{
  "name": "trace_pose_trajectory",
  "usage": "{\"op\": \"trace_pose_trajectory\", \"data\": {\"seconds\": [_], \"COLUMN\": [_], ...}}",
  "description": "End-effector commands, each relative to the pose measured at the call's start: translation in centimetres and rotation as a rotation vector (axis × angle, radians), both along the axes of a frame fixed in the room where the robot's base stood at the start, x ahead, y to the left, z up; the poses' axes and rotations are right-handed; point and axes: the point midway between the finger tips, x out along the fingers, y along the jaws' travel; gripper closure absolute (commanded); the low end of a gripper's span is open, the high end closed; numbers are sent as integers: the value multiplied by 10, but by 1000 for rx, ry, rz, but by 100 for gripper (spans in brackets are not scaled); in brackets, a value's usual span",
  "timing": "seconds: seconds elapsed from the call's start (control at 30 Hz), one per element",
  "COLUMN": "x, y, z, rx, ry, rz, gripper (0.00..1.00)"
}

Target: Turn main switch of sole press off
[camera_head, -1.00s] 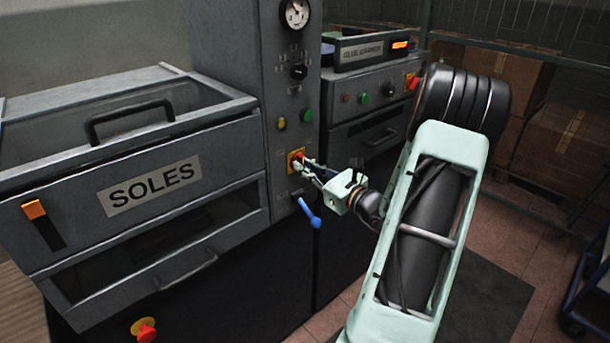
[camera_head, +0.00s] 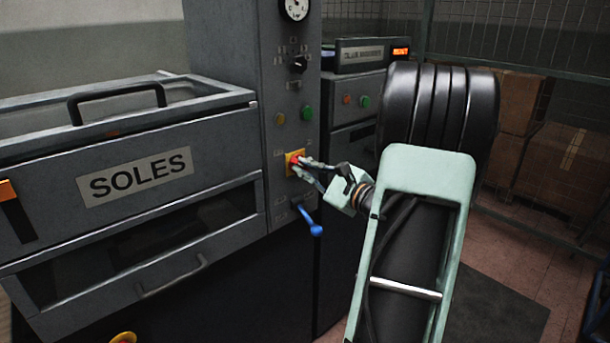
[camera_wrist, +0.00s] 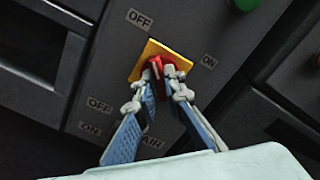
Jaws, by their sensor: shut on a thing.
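The main switch of the sole press is a red knob (camera_head: 294,160) on a yellow plate (camera_head: 290,168), on the narrow control column right of the SOLES drawer. In the wrist view the red knob (camera_wrist: 172,68) sits on the yellow plate (camera_wrist: 148,58), with an OFF label at its upper left and an ON label to its right. My gripper (camera_head: 301,164) is shut on the knob. In the wrist view the fingertips (camera_wrist: 163,80) cover part of the knob, and I cannot tell exactly which label it points to.
A blue lever (camera_head: 309,221) hangs just below the switch. Green (camera_head: 307,113) and yellow (camera_head: 280,118) buttons and a black selector knob (camera_head: 298,64) are above it. A second machine (camera_head: 352,110) stands behind to the right. Cardboard boxes (camera_head: 545,165) stand behind a mesh fence.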

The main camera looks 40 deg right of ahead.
Motion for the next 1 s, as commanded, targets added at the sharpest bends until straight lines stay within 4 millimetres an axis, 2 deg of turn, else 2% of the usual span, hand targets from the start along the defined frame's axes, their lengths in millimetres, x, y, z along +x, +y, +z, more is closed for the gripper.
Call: {"op": "trace_pose_trajectory", "data": {"seconds": [0.47,0.5,0.67,1.0], "x": [0,0,0,-4], "y": [0,0,0,-1], "z": [-1,-1,0,0], "rx": [-16,-15,-15,-14], "ry": [1,1,1,0], "rz": [-1,-1,-1,-1], "gripper": [100,90,73,73]}}
